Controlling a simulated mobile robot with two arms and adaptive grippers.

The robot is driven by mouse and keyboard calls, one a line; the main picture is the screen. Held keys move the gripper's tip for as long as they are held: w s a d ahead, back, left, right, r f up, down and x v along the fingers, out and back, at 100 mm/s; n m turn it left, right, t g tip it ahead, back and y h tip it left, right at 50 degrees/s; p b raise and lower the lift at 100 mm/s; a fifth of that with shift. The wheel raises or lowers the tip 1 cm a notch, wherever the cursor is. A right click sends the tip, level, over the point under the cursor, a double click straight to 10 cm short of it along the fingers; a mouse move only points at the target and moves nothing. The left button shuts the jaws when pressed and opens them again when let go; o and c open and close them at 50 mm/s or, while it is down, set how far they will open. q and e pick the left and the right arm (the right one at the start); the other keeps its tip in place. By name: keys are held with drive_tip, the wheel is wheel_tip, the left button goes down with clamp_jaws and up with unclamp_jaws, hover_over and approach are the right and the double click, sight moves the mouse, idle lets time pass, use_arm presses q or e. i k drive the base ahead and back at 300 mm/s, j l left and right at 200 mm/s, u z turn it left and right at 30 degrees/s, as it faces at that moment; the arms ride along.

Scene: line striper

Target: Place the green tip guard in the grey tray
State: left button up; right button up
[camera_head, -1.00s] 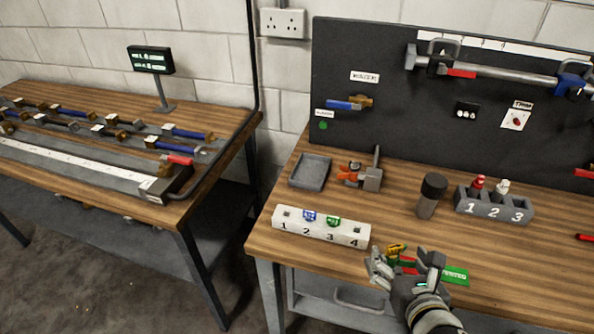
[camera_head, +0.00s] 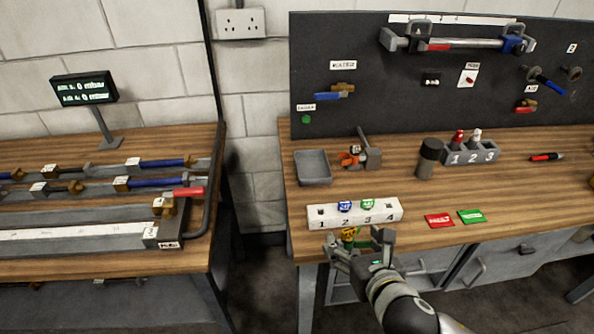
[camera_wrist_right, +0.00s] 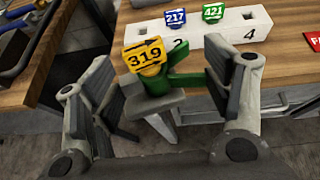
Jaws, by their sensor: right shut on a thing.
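The green tip guard (camera_wrist_right: 187,80) is between the fingers of my right gripper (camera_head: 357,242), with a yellow tag marked 319 (camera_wrist_right: 146,55) on it. The right gripper is shut on the guard and holds it at the bench's front edge, just in front of the white numbered block (camera_head: 325,217). In the head view the fingers partly hide the guard. The grey tray (camera_head: 313,168) lies empty on the bench, behind the block and to the left of the gripper. My left gripper is out of view.
Blue (camera_head: 345,206) and green (camera_head: 368,204) tags stand in the block. An orange-and-grey tool (camera_head: 362,157) stands right of the tray, then a black-topped cylinder (camera_head: 429,158) and a numbered rack (camera_head: 470,153). Red (camera_head: 439,220) and green (camera_head: 471,216) cards lie at the front.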

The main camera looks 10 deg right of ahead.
sight(314, 176)
drive_tip(key=i+j+z, duration=0.15)
drive_tip(key=j, duration=0.4)
drive_tip(key=i+j+z, duration=0.2)
drive_tip(key=j, duration=0.35)
drive_tip(key=j+z, duration=0.15)
drive_tip(key=j, duration=0.4)
drive_tip(key=i+j+z, duration=0.25)
drive_tip(key=i+j, duration=0.2)
